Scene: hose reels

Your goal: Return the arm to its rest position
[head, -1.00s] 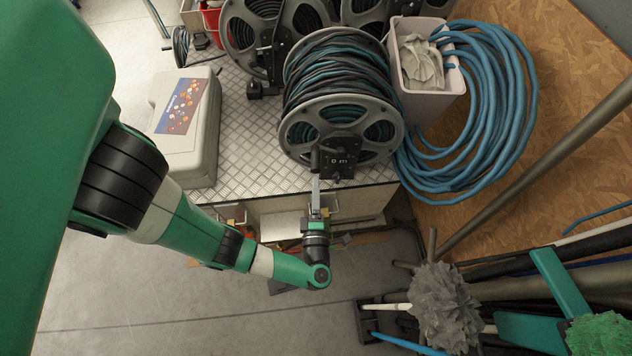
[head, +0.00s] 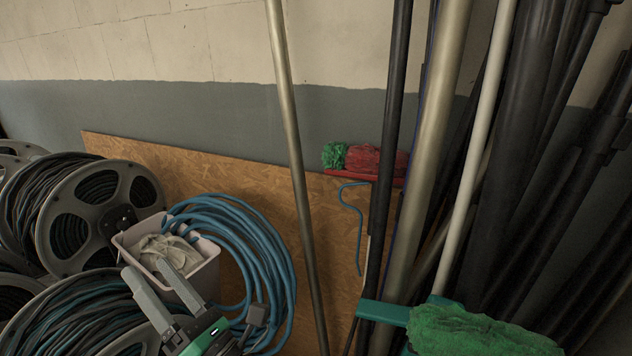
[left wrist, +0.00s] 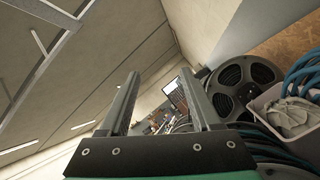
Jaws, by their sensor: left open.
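My left gripper (head: 146,268) is at the lower left of the head view, with its two grey fingers apart and nothing between them. It appears in front of the hose reels and the pale bin. In the left wrist view its fingers (left wrist: 160,76) are also apart and point up toward the far room and ceiling. Most of the left arm is out of the head view. A hose reel (head: 96,216) stands at the left edge, and another reel (head: 85,316) is partly hidden behind the gripper. My right gripper is in neither view.
The pale bin (head: 206,272) holds a grey cloth (head: 168,250). A coiled blue hose (head: 262,262) hangs beside it against the wooden board (head: 240,178). Several poles (head: 432,150) and a green mop head (head: 470,330) crowd the right side.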

